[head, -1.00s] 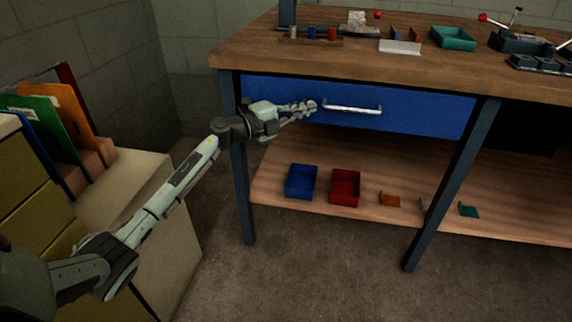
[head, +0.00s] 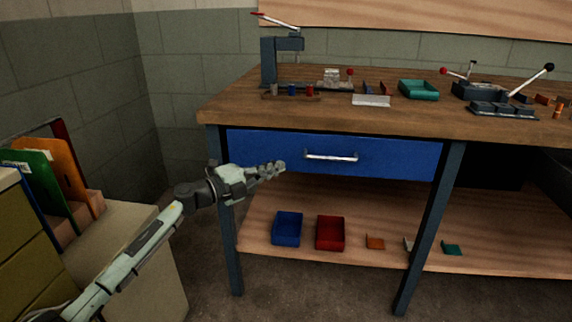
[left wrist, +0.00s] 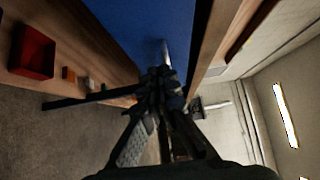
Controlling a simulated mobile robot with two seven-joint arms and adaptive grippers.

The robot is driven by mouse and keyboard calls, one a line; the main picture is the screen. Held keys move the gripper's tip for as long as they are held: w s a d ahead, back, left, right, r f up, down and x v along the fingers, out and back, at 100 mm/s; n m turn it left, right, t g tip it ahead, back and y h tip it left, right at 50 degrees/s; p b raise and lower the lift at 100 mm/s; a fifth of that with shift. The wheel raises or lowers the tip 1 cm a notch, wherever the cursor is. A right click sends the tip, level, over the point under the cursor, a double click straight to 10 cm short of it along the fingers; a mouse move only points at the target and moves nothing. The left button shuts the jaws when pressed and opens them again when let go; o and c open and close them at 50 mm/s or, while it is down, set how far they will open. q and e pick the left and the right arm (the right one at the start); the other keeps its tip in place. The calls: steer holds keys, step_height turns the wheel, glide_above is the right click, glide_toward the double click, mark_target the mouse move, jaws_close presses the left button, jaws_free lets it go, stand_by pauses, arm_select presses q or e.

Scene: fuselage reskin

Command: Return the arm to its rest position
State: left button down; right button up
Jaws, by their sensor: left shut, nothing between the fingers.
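My left gripper (head: 272,170) is in the head view, in front of the left end of the workbench's blue drawer (head: 400,158), just below and left of the drawer's silver handle (head: 331,156). Its fingers are shut with nothing between them, and it looks apart from the handle. The drawer looks closed. In the left wrist view my gripper (left wrist: 160,80) is dark, with the blue drawer front (left wrist: 125,22) beyond it. My right gripper does not show.
A wooden workbench (head: 340,120) carries a press (head: 270,62), a teal tray (head: 418,90) and lever tools. Its lower shelf holds a blue bin (head: 287,228) and a red bin (head: 330,233). A cabinet with folders (head: 62,165) stands at left, near my left arm.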

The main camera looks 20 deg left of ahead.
arm_select(q)
steer(key=v, duration=0.6)
steer(key=shift+f, duration=0.25)
